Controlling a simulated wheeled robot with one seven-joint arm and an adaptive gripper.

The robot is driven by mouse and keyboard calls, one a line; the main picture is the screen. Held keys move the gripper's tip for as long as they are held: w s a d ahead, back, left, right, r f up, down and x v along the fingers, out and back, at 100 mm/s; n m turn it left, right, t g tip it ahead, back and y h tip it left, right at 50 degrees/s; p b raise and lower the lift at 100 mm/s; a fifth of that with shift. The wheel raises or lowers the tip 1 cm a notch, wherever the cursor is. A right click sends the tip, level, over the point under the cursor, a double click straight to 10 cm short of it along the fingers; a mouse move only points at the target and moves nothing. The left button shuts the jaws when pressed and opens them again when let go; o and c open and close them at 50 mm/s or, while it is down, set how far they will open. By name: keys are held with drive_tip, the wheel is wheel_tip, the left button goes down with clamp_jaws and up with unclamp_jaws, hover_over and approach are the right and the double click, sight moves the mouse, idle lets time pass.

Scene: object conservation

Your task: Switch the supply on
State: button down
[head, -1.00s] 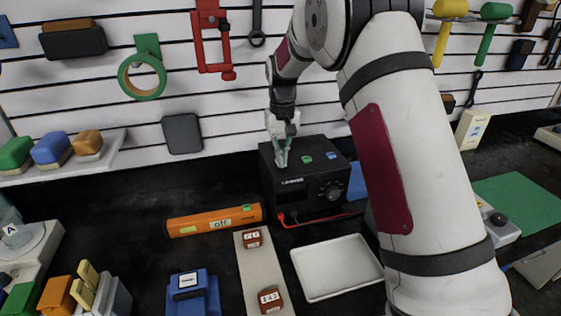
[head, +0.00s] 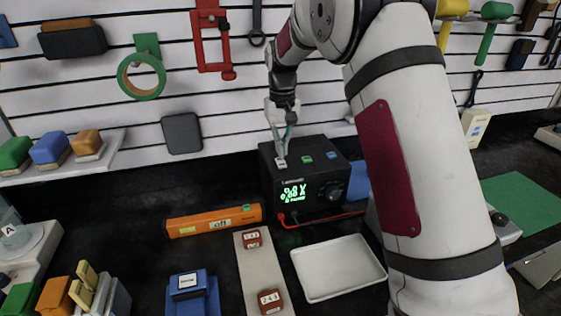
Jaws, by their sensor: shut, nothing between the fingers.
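The supply (head: 318,203) is a black box at the back of the bench, against the slatted wall. Its front display (head: 293,194) is lit with green characters. A round knob (head: 333,191) sits to the right of the display. On its top are a pale button (head: 281,162), a green button (head: 307,159) and a blue button (head: 331,155). My gripper (head: 282,151) points down just above the pale button, its fingers shut and empty. I cannot tell whether the fingertips touch the button.
A white tray (head: 320,268), a pale board (head: 255,270) with red blocks and a blue block (head: 190,286) lie nearer.

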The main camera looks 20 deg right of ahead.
sight(282, 165)
drive_tip(key=shift+r, duration=1.8)
drive_tip(key=shift+s+r, duration=0.1)
drive_tip(key=shift+r, duration=0.05)
drive_tip(key=s+r+t, duration=0.3)
drive_tip(key=s+r, duration=0.9)
drive_tip(key=s, duration=0.5)
drive_tip(key=s+f+t, duration=0.2)
drive_tip(key=s+f, duration=0.1)
drive_tip(key=s, duration=1.6)
drive_tip(key=shift+s, duration=0.35)
